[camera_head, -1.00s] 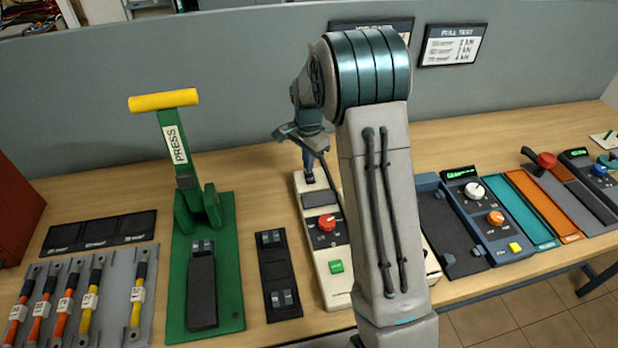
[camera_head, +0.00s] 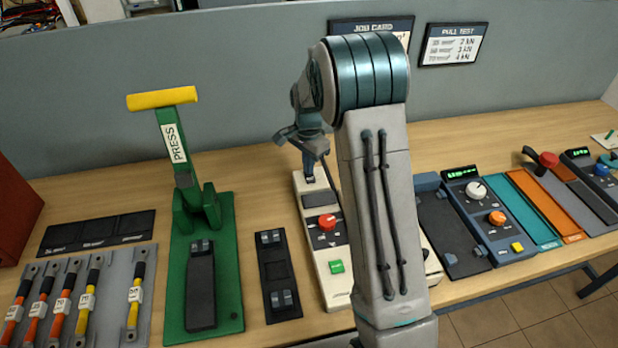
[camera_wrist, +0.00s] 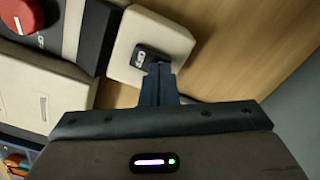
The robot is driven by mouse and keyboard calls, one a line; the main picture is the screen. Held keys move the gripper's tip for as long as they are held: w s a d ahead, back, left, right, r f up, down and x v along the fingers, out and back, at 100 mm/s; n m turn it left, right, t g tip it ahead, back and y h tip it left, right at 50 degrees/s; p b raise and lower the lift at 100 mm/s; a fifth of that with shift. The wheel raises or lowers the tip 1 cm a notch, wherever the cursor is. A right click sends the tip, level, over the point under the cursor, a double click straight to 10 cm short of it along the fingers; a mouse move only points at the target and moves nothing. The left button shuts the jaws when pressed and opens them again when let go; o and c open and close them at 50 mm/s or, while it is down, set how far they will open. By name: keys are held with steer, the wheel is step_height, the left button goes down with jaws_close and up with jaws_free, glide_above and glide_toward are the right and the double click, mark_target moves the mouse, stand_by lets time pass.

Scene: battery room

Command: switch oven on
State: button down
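A long cream-coloured unit (camera_head: 338,291) stands on the bench, with a red knob (camera_head: 327,222), a green button (camera_head: 336,267) and a dark panel. I cannot read a label naming it the oven. In the wrist view, a small black switch (camera_wrist: 149,57) with white marks sits on the unit's cream end block (camera_wrist: 124,66); the red knob (camera_wrist: 17,14) shows at upper left. My gripper (camera_wrist: 158,72) has its fingers together at the switch, seeming to touch it. Nothing shows held between them.
A green press (camera_head: 226,270) with a yellow handle stands left of the unit, with a small black fixture (camera_head: 279,275) between. A blue device (camera_head: 487,217) with dials stands at right. A grey partition (camera_head: 240,85) rises behind. Bare bench lies beyond the unit.

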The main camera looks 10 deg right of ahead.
steer(key=shift+s+f, duration=0.1)
steer(key=shift+f, duration=0.1)
steer(key=shift+r, duration=0.1)
steer(key=shift+r+p, duration=2.2)
steer(key=shift+r, duration=1.25)
steer(key=s+r+n+t, duration=0.2)
steer(key=s+r+n, duration=0.3)
steer(key=s+r, duration=0.75)
steer(key=s+n+t, duration=0.1)
steer(key=s+n, duration=0.6)
steer(key=s, duration=1)
steer(key=shift+s+r+t, duration=0.25)
steer(key=shift+r+t, duration=0.15)
